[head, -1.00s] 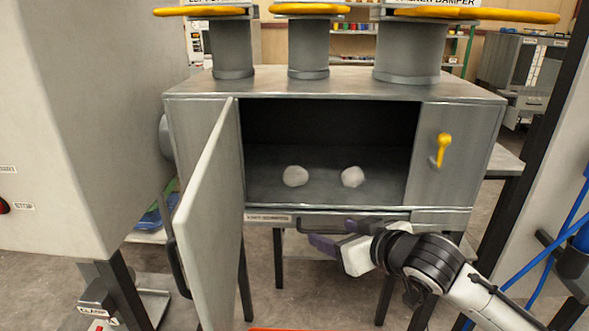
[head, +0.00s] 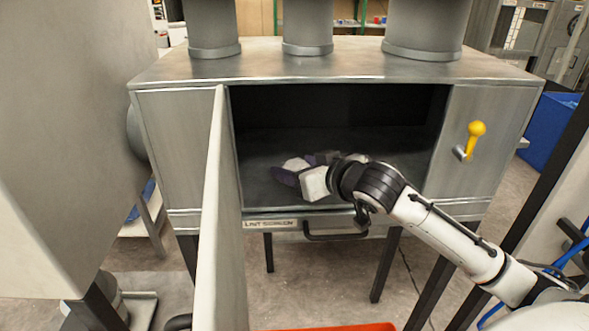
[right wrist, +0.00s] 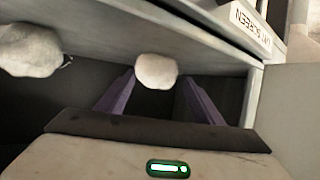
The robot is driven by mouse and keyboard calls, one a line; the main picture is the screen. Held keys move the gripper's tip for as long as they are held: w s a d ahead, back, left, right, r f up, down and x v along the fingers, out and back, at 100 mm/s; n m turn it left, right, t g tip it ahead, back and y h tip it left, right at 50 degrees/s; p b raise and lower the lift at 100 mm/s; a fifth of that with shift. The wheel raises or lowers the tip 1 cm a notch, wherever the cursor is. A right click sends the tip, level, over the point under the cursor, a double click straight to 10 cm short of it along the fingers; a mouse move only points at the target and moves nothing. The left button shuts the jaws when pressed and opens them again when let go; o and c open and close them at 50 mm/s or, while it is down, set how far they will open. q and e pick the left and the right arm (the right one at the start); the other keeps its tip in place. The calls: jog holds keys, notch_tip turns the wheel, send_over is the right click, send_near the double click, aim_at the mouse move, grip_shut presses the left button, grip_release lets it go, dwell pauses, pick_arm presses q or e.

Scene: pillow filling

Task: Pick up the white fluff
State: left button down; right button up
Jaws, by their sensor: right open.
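Two round white fluffs lie on the floor of the open grey cabinet. One white fluff (head: 295,164) shows in the head view between the purple fingers of my right gripper (head: 294,167). In the right wrist view this fluff (right wrist: 156,70) sits at the fingertips, between the two spread fingers (right wrist: 158,82). My right gripper is open, and no grip on the fluff shows. The other fluff (right wrist: 28,50) is off to the left in the right wrist view; in the head view it is mostly hidden behind my gripper. My left gripper is not in view.
The cabinet (head: 187,140) surrounds the opening, with a front lip and a "lint screen" label (head: 270,223) below. Its door (head: 214,230) stands open at the left. A yellow handle (head: 476,135) sticks out at the right. An orange-red edge (head: 330,327) shows at the bottom.

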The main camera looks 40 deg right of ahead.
aim_at(288, 164)
jog(key=x, duration=0.5)
jog(key=shift+w+d+f+p, duration=0.2)
jog(key=shift+w+p, duration=0.1)
jog(key=shift+p, duration=0.1)
jog(key=shift+r, duration=0.1)
jog(key=c, duration=1.1)
